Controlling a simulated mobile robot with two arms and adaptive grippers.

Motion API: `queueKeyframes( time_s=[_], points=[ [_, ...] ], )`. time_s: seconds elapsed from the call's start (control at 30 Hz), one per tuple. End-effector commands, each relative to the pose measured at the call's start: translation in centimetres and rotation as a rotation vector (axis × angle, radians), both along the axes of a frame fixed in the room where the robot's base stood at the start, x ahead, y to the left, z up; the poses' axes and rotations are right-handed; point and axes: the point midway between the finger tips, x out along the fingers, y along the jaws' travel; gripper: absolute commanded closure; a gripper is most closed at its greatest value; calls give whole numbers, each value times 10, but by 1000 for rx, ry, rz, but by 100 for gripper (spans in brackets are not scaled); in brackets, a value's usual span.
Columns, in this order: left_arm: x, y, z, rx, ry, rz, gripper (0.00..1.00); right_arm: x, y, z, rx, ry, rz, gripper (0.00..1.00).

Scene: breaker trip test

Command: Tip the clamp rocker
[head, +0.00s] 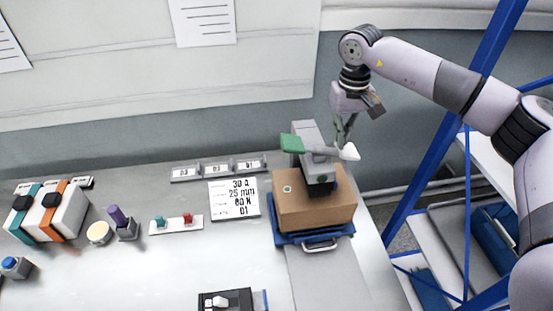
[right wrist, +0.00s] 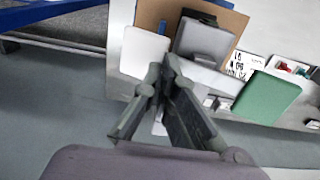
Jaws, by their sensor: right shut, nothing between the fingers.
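The clamp rocker (head: 320,152) is a short lever with a green paddle (head: 292,143) at its left end and a white paddle (head: 350,152) at its right end. It sits on a dark grey clamp on top of a brown box (head: 316,211). My right gripper (head: 345,142) points down with its fingers shut and empty, right by the white paddle; I cannot tell if they touch. In the right wrist view the shut fingers (right wrist: 165,65) are beside the white paddle (right wrist: 144,50), and the green paddle (right wrist: 268,97) is to the right. My left gripper is not in view.
The box rests on a blue tray (head: 318,239) with a metal handle. A white label card (head: 234,200) and small displays (head: 218,169) lie left of it. Teal and red switches (head: 176,222) are further left. A blue rack post (head: 430,150) stands right of the table.

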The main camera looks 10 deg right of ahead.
Motion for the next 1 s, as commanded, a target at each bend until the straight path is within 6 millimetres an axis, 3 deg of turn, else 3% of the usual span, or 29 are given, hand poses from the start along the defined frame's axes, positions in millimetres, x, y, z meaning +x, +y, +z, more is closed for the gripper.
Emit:
queueKeyframes(
  time_s=[0.8,1.0],
  points=[
    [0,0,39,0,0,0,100,1,0,66,0,-3,-2,100],
    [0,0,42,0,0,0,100,1,-1,71,0,-2,-1,100]
  ],
)
